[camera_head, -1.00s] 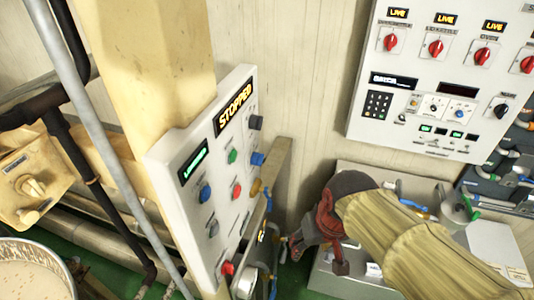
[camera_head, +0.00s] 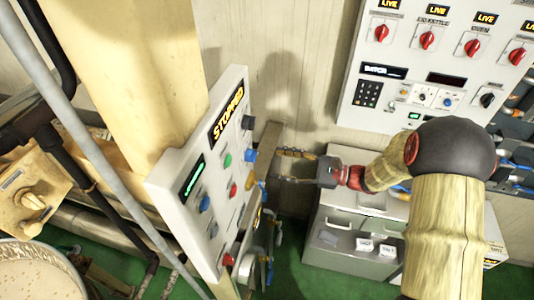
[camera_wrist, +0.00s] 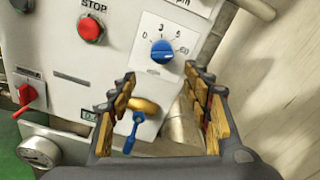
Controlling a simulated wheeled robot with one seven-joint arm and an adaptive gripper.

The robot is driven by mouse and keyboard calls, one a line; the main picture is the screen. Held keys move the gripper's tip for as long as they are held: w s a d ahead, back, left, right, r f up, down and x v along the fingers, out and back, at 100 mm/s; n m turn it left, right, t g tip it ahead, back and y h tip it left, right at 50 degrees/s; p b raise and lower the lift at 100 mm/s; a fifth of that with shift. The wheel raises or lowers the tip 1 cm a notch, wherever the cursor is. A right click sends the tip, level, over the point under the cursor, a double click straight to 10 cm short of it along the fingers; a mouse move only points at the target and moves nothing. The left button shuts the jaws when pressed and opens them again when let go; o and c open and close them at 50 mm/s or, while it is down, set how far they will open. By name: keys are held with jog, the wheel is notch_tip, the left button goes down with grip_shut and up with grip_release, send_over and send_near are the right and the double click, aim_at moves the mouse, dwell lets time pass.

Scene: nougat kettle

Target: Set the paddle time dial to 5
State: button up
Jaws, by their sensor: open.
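The control panel (camera_head: 170,190) is a white box with a lit STOPPED display (camera_head: 227,115). In the wrist view a blue dial knob (camera_wrist: 162,52) sits on a white plate with a numbered arc above it; 3 and 5 are readable. Its pointer setting is too small to read. The knob also shows at the panel's right side in the head view (camera_head: 250,155). My gripper (camera_head: 283,166) is to the right of the panel, its fingers toward it. In the wrist view my gripper (camera_wrist: 160,82) is open and empty, the knob ahead between and beyond its fingertips, apart from them.
A red STOP button (camera_wrist: 90,29) and a red switch (camera_wrist: 30,95) are left of the dial. A round gauge (camera_wrist: 42,152) is at lower left. A second panel (camera_head: 440,60) hangs on the back wall.

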aim_at(251, 156)
jog(key=r+x, duration=0.1)
jog(key=x, duration=0.7)
jog(key=shift+r, duration=0.1)
jog(key=shift+c, duration=1.1)
jog(key=c, duration=0.9)
jog(key=shift+c, duration=0.2)
